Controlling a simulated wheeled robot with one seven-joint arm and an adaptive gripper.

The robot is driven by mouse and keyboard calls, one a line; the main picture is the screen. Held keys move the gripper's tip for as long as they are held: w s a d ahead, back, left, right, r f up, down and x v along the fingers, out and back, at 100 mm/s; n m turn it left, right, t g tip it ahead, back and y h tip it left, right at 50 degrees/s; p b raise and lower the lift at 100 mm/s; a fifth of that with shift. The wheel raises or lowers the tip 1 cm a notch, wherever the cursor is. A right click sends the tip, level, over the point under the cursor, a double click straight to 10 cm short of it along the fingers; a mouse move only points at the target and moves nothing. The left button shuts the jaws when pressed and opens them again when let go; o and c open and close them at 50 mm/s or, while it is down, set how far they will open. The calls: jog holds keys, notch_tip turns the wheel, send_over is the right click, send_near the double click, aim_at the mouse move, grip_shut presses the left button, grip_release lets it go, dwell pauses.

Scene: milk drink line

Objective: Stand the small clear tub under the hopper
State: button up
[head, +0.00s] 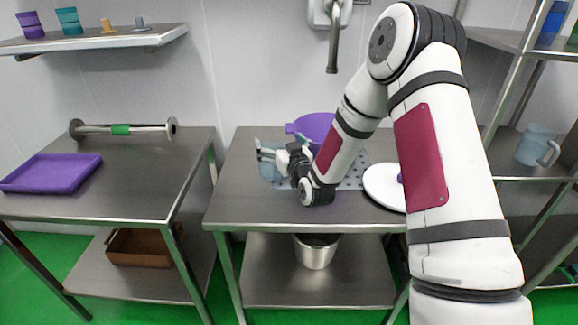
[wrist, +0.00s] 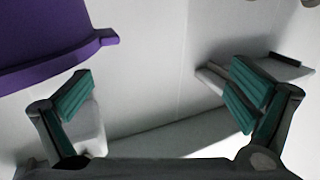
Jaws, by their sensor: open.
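A purple vessel (head: 312,126), perhaps the hopper, stands right of the gripper, partly behind my arm. Its purple rim (wrist: 50,50) fills the wrist view's upper left.
A white round lid (head: 377,190) lies on the right, partly behind my arm. A wall spout (head: 333,50) hangs above. The left table (head: 125,190) bears a purple tray (head: 52,172) and a metal roller (head: 145,131). The middle table's front left is clear.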

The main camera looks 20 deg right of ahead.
jog(key=b, duration=0.5)
send_near(269, 144)
jog(key=s, duration=0.2)
jog(key=shift+s+f, duration=0.25)
jog(key=shift+f, duration=0.05)
jog(key=shift+w+r, duration=0.25)
jog(key=shift+w, duration=0.25)
jog(key=w+b, duration=0.2)
jog(key=w, duration=0.3)
jog(key=shift+w+a, duration=0.15)
jog(key=shift+a, duration=0.05)
jog(key=shift+w+a, duration=0.1)
jog(key=shift+w, duration=0.4)
jog(key=shift+r, duration=0.1)
jog(key=c, duration=1.6)
